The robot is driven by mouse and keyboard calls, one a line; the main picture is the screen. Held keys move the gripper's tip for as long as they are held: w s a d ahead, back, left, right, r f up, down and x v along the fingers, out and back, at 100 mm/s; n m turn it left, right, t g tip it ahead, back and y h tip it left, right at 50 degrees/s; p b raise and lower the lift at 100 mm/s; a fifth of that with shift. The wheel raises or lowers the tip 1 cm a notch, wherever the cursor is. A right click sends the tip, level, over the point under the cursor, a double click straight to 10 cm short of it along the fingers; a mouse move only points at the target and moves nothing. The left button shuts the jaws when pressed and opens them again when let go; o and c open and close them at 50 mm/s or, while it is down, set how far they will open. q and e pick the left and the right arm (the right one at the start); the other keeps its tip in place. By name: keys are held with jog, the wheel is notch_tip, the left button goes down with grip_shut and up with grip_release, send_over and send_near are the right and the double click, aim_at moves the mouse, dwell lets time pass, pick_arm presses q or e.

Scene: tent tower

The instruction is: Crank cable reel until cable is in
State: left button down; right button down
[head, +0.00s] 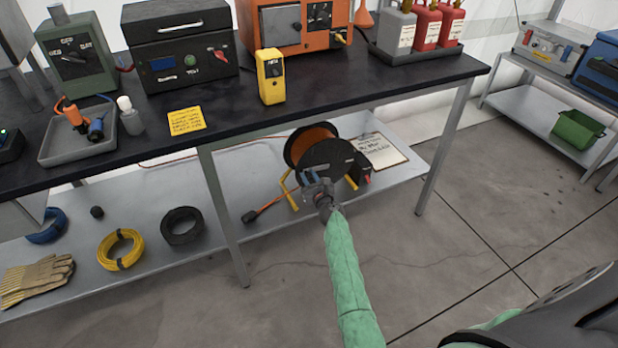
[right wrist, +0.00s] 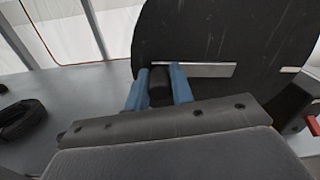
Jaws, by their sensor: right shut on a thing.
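The cable reel (head: 327,157) stands on the lower shelf, with a black disc side, orange cable wound behind it and yellow legs. Its black side also fills much of the right wrist view (right wrist: 225,35). My right gripper (head: 318,185) is at the near face of the reel. In the right wrist view its blue fingers (right wrist: 158,88) are shut on the dark crank handle (right wrist: 160,88), beside a grey crank bar (right wrist: 205,70). A thin orange cable (head: 180,160) runs left along the back of the shelf. An orange cable end with a dark plug (head: 252,215) lies left of the reel. My left gripper is out of view.
The dark workbench top (head: 345,85) overhangs the lower shelf (head: 215,265). A bench leg (head: 222,215) stands left of the reel, another (head: 443,150) to the right. Cable coils (head: 120,262) and gloves (head: 38,278) lie left.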

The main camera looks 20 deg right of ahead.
jog(key=shift+r, duration=0.3)
dwell(0.4)
jog(key=c, duration=1.2)
grip_release()
jog(key=shift+f, duration=0.1)
jog(key=s, duration=0.7)
jog(key=shift+s+p, duration=0.35)
jog(key=shift+s, duration=0.05)
jog(key=shift+c, duration=0.2)
